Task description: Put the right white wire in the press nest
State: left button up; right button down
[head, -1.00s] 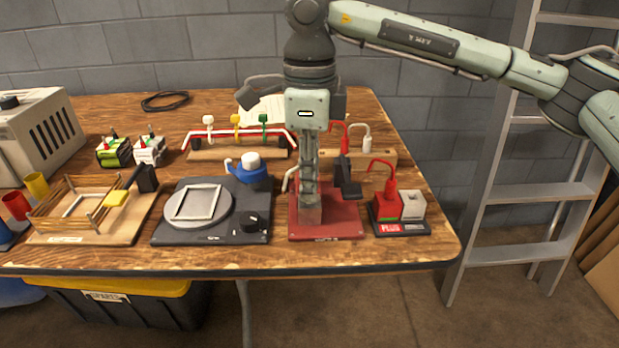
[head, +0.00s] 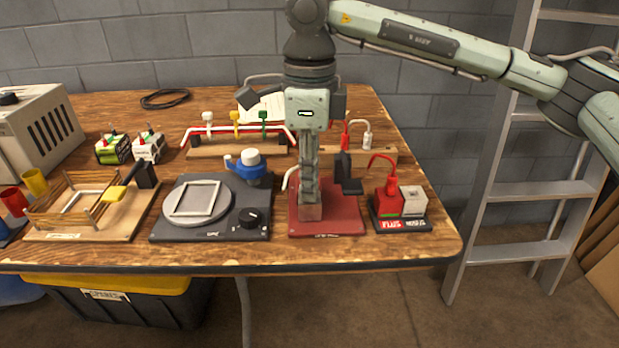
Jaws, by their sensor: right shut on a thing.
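The press (head: 327,224) stands on the table with a red base and a black part on its right side. My right gripper (head: 310,210) points straight down over the red base, in front of the press. Its fingers are shut on a white wire (head: 291,178), whose curved end shows left of the fingers. The rest of that wire and the nest itself are hidden behind the gripper, so I cannot tell whether the wire touches the nest. Another white wire (head: 367,132) stands in the wooden rack behind. My left gripper is not in view.
Right of the press is a red and white terminal block (head: 388,204) with a red wire. Left of it are a dark plate with a round disc (head: 167,203) and a wooden fixture (head: 50,230). A wooden rack (head: 215,152) stands behind. A ladder (head: 497,190) is at right.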

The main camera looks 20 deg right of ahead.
jog(key=shift+f, duration=0.2)
jog(key=c, duration=1.4)
grip_release()
jog(key=shift+c, duration=0.2)
jog(key=shift+r+p, duration=1.75)
jog(key=shift+r, duration=1.8)
